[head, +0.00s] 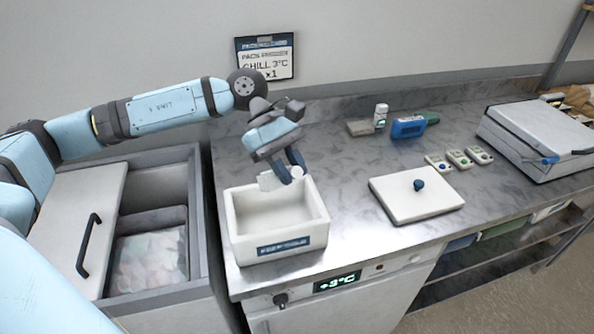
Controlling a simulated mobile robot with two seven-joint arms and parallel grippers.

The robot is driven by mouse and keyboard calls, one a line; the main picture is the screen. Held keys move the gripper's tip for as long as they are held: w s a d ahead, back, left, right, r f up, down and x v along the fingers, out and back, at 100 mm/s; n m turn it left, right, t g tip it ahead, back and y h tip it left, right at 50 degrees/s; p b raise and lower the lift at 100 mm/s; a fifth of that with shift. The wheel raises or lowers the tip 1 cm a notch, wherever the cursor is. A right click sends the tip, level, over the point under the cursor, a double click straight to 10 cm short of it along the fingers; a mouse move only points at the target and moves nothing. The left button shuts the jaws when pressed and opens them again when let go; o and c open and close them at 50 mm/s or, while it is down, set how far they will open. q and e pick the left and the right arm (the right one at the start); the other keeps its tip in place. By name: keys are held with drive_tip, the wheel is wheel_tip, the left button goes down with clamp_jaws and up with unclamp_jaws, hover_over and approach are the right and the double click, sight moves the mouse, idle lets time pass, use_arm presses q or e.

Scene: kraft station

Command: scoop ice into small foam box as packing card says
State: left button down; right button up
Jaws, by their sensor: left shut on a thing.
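The small white foam box (236,235) stands open on the counter; its visible inside looks empty, and its front has a dark label. My left gripper (291,172) is above the box's back edge, shut on a small pale scoop (268,181), partly hidden by the fingers. Whether the scoop holds ice is too small to tell. The ice (150,265) lies in the open ice chest (203,225) at the left. The packing card (265,58) on the wall reads "CHILL 3°C x1". My right gripper is out of view.
A white lid (416,197) with a dark knob lies right of the box. The chest's sliding cover (80,220) is at the left. Behind are a blue device (408,127) and a small grey-white item (367,124). Small packs (459,158) and a closed grey case (540,135) stand right.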

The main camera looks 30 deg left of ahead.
use_arm(q)
drive_tip(key=a+h, duration=0.1)
drive_tip(key=w+a+r+g+h+p, duration=0.1)
drive_tip(key=a+h+p, duration=0.1)
drive_tip(key=shift+w+a+r+n, duration=0.1)
drive_tip(key=shift+w+r+n, duration=0.2)
drive_tip(key=shift+w, duration=0.1)
drive_tip(key=shift+f+b, duration=0.15)
drive_tip(key=shift+b, duration=0.15)
drive_tip(key=shift+s+d+f+y, duration=0.15)
drive_tip(key=shift+s+d+y, duration=0.05)
drive_tip(key=shift+d+y, duration=0.1)
drive_tip(key=s+d+f+m+t+y+b, duration=0.1)
drive_tip(key=s+d+f+t+y+b, duration=0.1)
drive_tip(key=d+y+b, duration=0.4)
drive_tip(key=shift+s+d+f+t+y, duration=0.15)
drive_tip(key=shift+s+d+t+y, duration=0.1)
drive_tip(key=shift+s+t+y, duration=0.6)
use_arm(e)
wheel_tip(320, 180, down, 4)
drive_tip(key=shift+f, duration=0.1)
use_arm(q)
drive_tip(key=shift+w, duration=0.1)
